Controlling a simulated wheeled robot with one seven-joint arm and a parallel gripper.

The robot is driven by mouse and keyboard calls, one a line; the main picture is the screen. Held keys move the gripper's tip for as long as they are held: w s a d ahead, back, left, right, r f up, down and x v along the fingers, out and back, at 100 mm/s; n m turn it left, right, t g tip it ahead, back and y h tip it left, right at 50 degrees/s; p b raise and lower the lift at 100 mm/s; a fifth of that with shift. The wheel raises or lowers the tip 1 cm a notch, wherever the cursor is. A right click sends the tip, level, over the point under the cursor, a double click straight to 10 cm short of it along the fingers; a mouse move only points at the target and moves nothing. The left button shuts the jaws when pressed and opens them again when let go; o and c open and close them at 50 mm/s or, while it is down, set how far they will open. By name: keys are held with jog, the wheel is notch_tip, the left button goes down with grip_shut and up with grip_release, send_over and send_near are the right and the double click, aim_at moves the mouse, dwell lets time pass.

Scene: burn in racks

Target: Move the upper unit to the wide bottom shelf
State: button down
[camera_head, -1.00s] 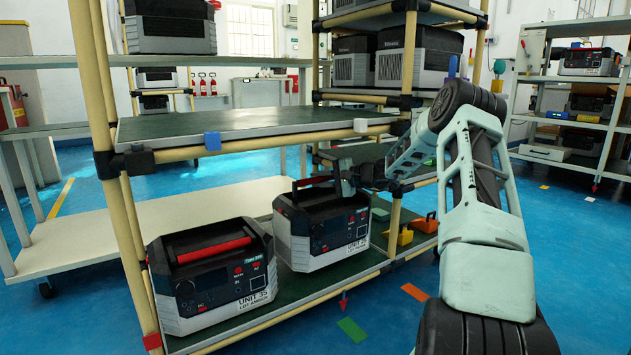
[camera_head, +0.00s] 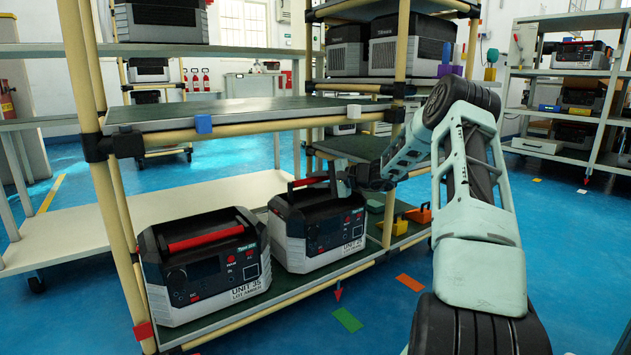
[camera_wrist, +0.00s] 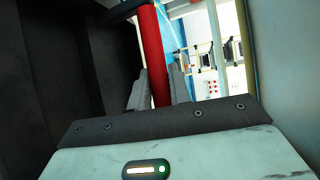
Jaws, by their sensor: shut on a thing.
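Two black-and-grey units with red handles are on the green bottom shelf (camera_head: 250,313) of the near rack. The right unit (camera_head: 318,228) stands close beside the left one, Unit 35 (camera_head: 205,262). My gripper (camera_head: 335,180) is at the right unit's raised handle, at its top. In the wrist view my gripper (camera_wrist: 155,88) has its fingers on either side of the red handle (camera_wrist: 152,50), shut on it. The right unit appears to rest on the shelf; its underside contact is hard to tell. The middle shelf (camera_head: 215,110) above is bare.
Yellow (camera_head: 393,226) and orange (camera_head: 419,213) pieces lie on the shelf right of the held unit. Rack posts (camera_head: 101,160) and the middle shelf's front rail bound the space. More units (camera_head: 405,45) stand on the upper right shelf. Blue floor is open in front.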

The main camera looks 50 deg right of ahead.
jog(key=shift+w+r, duration=0.1)
jog(key=shift+r, duration=0.15)
jog(key=c, duration=1.3)
grip_release()
jog(key=shift+f, duration=0.3)
jog(key=shift+r, duration=0.15)
jog(key=p+v, duration=0.6)
jog(key=v, duration=0.6)
jog(key=shift+p, duration=0.35)
